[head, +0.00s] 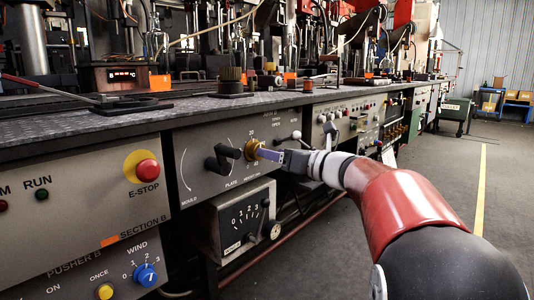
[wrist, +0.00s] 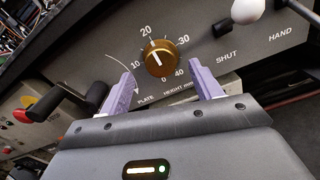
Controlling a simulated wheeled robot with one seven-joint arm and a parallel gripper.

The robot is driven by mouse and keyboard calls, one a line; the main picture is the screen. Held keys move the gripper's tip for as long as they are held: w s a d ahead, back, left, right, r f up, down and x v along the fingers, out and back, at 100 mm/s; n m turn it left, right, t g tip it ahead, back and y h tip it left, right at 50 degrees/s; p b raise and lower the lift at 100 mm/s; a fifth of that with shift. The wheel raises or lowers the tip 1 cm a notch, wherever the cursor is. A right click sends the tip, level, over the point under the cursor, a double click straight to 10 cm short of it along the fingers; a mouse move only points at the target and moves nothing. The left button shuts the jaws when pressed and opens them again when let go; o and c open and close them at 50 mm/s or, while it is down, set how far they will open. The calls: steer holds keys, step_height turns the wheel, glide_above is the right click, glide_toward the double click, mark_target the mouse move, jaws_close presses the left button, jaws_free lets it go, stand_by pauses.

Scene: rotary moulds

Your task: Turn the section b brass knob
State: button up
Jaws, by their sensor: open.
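The brass knob (wrist: 161,57) is on the grey panel between my two purple fingers in the wrist view. Its white pointer line aims up and slightly left, between 10 and 20 on the printed scale. My gripper (wrist: 160,85) is open, with one finger to the left and one to the right of the knob, and gaps show on both sides. In the head view, the knob (head: 252,149) sits at the panel's middle, and my gripper (head: 268,154) reaches it from the right. The far finger is hidden there.
A black crank handle (head: 222,158) stands left of the knob. A white-knobbed lever (wrist: 246,10) is to the right, near SHUT and HAND. Below is a 0-to-3 dial box (head: 243,222). A red E-STOP button (head: 147,170) is on the left panel. The aisle floor at right is clear.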

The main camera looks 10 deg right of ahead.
mark_target(251, 146)
steer(key=shift+x, duration=2.2)
steer(key=c, duration=1)
steer(key=shift+m, duration=0.4)
steer(key=m+p, duration=0.5)
steer(key=m, duration=0.2)
steer(key=m+p, duration=0.5)
steer(key=m, duration=0.3)
steer(key=f+m+p, duration=0.1)
steer(key=m+p, duration=0.4)
steer(key=m, duration=0.2)
steer(key=shift+d+m, duration=0.1)
steer(key=shift+m, duration=0.3)
